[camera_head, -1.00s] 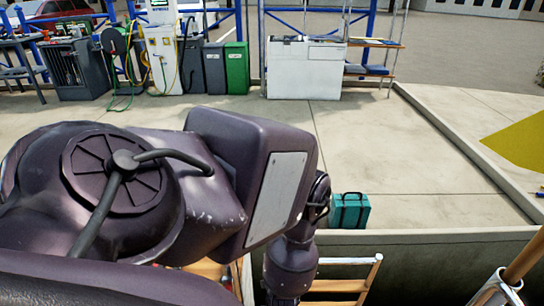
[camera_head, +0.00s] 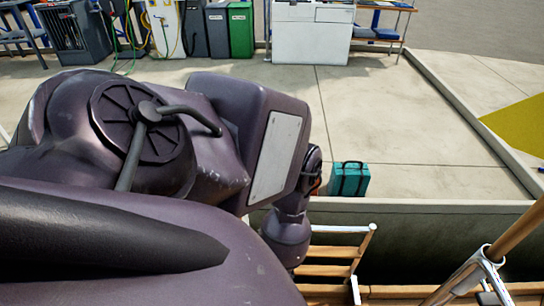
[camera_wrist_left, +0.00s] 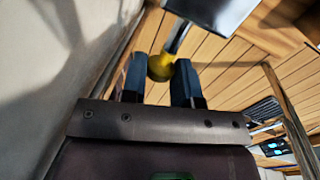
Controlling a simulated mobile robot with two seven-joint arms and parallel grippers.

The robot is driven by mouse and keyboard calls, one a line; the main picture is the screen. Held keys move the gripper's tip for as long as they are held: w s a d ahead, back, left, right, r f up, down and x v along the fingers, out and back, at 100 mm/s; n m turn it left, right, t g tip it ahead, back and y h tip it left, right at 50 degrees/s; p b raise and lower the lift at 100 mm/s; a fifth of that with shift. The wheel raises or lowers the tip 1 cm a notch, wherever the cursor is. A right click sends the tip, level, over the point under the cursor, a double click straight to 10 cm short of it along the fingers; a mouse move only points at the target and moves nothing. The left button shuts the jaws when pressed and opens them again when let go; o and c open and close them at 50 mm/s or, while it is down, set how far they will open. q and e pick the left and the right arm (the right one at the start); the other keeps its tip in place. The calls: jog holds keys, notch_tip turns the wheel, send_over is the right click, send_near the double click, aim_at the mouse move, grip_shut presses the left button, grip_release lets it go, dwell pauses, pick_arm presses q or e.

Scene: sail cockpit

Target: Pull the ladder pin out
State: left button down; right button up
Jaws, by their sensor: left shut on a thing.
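In the left wrist view, my left gripper (camera_wrist_left: 160,80) has its two dark fingers shut on a yellow knob (camera_wrist_left: 160,67), which appears to be the head of the ladder pin. A short grey shaft (camera_wrist_left: 180,36) runs from the knob toward a shiny metal piece (camera_wrist_left: 215,12) at the top edge. I cannot tell how far the pin sits in its hole. In the head view my left arm hides the gripper and the pin. A ladder with wooden steps and metal rails (camera_head: 335,252) shows at the bottom centre. My right gripper is not in view.
A pale cockpit wall (camera_wrist_left: 50,70) stands close on the left in the wrist view, with wooden slats beyond the fingers. In the head view, a teal case (camera_head: 349,179) sits on the dock beyond the wall. A wooden pole (camera_head: 515,232) in a metal holder stands at lower right.

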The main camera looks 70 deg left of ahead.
pick_arm(q)
jog(key=shift+s+d, duration=0.25)
jog(key=shift+d, duration=0.1)
jog(key=c, duration=0.9)
grip_release()
jog(key=shift+w+d+r+p, duration=0.1)
jog(key=shift+w+r+p, duration=0.35)
jog(key=shift+r, duration=1.35)
jog(key=shift+w+d+r+p, duration=0.1)
jog(key=shift+r+p, duration=0.65)
jog(key=shift+r, duration=1)
jog(key=shift+w+r+p, duration=0.25)
jog(key=shift+r+p, duration=0.35)
jog(key=shift+r, duration=1.2)
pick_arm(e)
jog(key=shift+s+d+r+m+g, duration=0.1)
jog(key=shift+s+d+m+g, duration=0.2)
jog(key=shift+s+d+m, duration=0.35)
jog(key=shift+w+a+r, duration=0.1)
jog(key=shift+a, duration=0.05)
